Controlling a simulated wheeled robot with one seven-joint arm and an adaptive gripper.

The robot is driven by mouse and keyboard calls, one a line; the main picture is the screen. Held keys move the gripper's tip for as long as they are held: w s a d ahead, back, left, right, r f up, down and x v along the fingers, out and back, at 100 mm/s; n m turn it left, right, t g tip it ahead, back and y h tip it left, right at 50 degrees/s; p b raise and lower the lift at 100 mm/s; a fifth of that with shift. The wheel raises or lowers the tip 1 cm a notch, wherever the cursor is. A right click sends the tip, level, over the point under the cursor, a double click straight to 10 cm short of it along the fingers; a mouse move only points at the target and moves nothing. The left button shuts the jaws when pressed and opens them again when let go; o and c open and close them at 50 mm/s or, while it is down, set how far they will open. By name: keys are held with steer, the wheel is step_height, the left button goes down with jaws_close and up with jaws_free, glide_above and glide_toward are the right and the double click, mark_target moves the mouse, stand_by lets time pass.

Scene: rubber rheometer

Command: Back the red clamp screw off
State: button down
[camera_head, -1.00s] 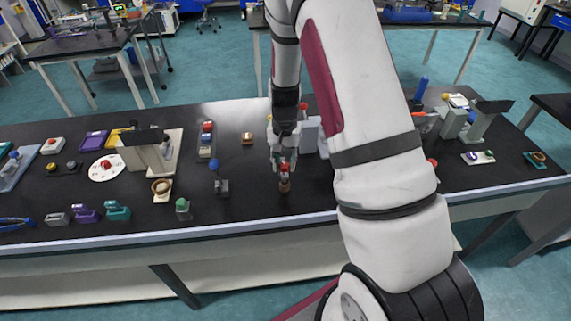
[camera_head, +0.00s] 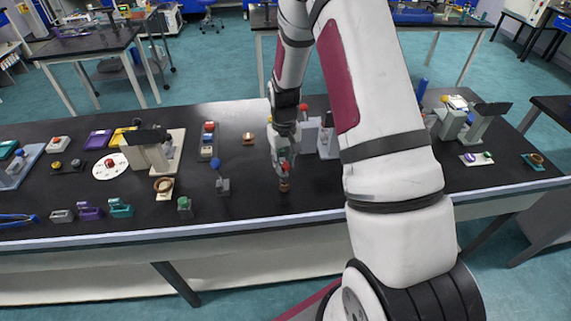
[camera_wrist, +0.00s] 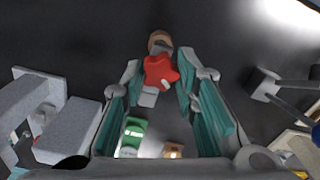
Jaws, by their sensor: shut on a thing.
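The red clamp screw (camera_wrist: 160,71) has a lobed head and sits between my fingertips in the wrist view. It also shows as a small red spot (camera_head: 284,165) in the head view, at the front middle of the dark bench. Below it is a small brown, round-ended part (camera_wrist: 158,40) with grey metal beside it. My gripper (camera_wrist: 158,74) points down and is shut on the red head from both sides, with teal pads along its fingers. The screw's thread is hidden.
A stand with a blue knob (camera_head: 216,164) is just left of my gripper. A green-topped piece (camera_head: 184,203) lies farther left near the front edge. Grey-white apparatus (camera_head: 328,138) stands behind on the right. Bare bench lies directly around the clamp.

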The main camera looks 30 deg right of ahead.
steer(key=n, duration=0.4)
steer(key=shift+p, duration=0.3)
steer(key=shift+n, duration=0.3)
steer(key=n, duration=0.4)
steer(key=shift+a+n, duration=0.1)
steer(key=shift+n, duration=0.2)
steer(key=c, duration=1.4)
jaws_free()
